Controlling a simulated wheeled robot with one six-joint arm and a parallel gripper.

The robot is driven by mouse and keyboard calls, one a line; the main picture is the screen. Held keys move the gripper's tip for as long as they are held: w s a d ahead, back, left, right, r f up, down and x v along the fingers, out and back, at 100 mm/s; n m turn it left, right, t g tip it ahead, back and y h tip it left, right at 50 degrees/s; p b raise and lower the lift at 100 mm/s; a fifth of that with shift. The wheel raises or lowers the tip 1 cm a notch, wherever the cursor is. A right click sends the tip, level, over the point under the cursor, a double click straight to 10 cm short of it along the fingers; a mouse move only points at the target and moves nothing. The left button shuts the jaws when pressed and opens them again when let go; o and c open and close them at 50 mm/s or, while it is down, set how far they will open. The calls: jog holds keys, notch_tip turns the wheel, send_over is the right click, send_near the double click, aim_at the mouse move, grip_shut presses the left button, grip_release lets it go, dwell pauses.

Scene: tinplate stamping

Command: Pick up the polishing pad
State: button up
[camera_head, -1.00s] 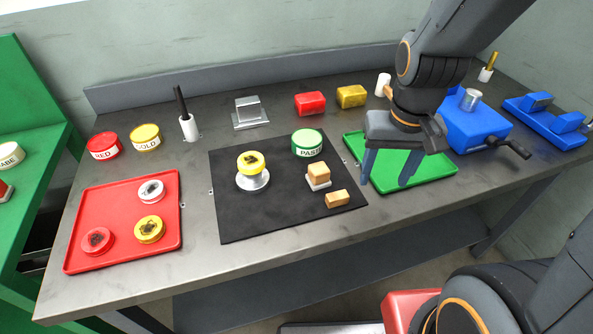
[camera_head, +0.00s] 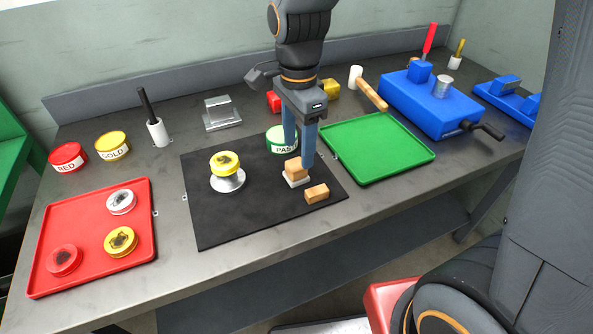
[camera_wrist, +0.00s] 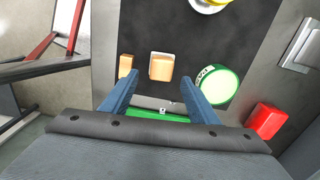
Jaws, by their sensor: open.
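The polishing pad, which I take to be the wooden block on a white base (camera_head: 294,172), sits on the black mat (camera_head: 215,222). It also shows in the wrist view (camera_wrist: 161,66), just beyond the fingertips. My gripper (camera_head: 300,160) points down over the mat with its two blue fingers apart. In the head view one finger is partly in front of the pad, and I cannot tell whether they touch. In the wrist view the gripper (camera_wrist: 162,88) is open with nothing held between its fingers.
A smaller wooden block (camera_head: 317,193) lies close beside the pad. A green tin marked PASTE (camera_head: 277,140) stands behind it. A yellow-topped tin on a silver stand (camera_head: 226,168) is to the left. The green tray (camera_head: 385,160) is empty; the blue vise-like unit (camera_head: 432,103) is beyond it.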

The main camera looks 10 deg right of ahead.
aim_at(296, 163)
jog(key=shift+a+f+p, duration=0.2)
jog(key=shift+f+p, duration=0.45)
jog(key=shift+f, duration=2.4)
jog(key=c, duration=1.2)
jog(key=shift+o, duration=0.2)
notch_tip(296, 163, up, 10)
jog(key=shift+r+b, duration=0.1)
jog(key=shift+b, duration=0.55)
